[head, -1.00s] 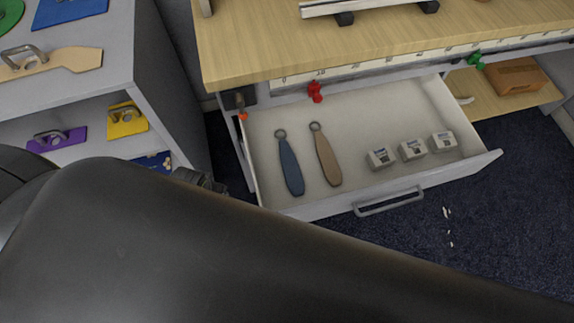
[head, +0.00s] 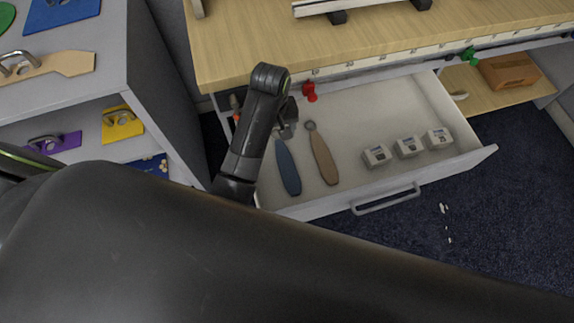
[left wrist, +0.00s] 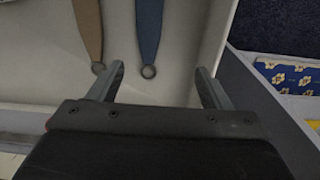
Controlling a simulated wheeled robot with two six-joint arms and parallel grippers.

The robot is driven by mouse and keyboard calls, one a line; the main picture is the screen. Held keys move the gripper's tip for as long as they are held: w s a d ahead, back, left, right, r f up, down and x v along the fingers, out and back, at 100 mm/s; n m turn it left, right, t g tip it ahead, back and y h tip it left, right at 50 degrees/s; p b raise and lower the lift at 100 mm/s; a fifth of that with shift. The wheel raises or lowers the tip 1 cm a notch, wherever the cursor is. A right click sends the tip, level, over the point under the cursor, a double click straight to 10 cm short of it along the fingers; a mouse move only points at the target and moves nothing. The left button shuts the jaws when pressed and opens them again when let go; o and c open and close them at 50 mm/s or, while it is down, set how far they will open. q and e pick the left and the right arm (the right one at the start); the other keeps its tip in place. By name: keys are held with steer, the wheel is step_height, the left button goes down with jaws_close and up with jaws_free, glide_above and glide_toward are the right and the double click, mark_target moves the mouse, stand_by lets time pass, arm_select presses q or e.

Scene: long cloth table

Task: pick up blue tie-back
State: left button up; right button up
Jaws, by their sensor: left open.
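The blue tie-back (head: 288,168) lies flat in the open drawer, on its left side, with its ring end toward the back. In the head view my left gripper (head: 287,128) is over that ring end and hides it. In the left wrist view the blue tie-back (left wrist: 149,30) hangs down from the top edge, its ring just beyond and between the open fingertips of my left gripper (left wrist: 160,82). The gripper holds nothing. A tan tie-back (head: 323,158) lies to the right of the blue one, and also shows in the left wrist view (left wrist: 88,28). My right gripper is not in view.
Several small white boxes (head: 408,147) stand in the drawer's right part. A red clip (head: 310,92) sits at the drawer's back edge under the wooden tabletop (head: 380,40). A grey shelf unit (head: 165,75) stands to the left.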

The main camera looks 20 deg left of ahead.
arm_select(q)
steer(key=w+d+r, duration=0.1)
steer(key=d, duration=0.1)
steer(key=b, duration=0.2)
glide_above(285, 160)
steer(key=f, duration=1.1)
steer(key=shift+w+a+f, duration=0.15)
steer(key=shift+a+f, duration=0.05)
steer(key=shift+f, duration=0.1)
steer(key=shift+d+f, duration=0.15)
steer(key=shift+f, duration=2.65)
steer(key=shift+c, duration=0.3)
steer(key=c, duration=1)
steer(key=shift+r, duration=0.1)
step_height(285, 160, up, 10)
steer(key=shift+f+p, duration=0.1)
steer(key=shift+p, duration=0.6)
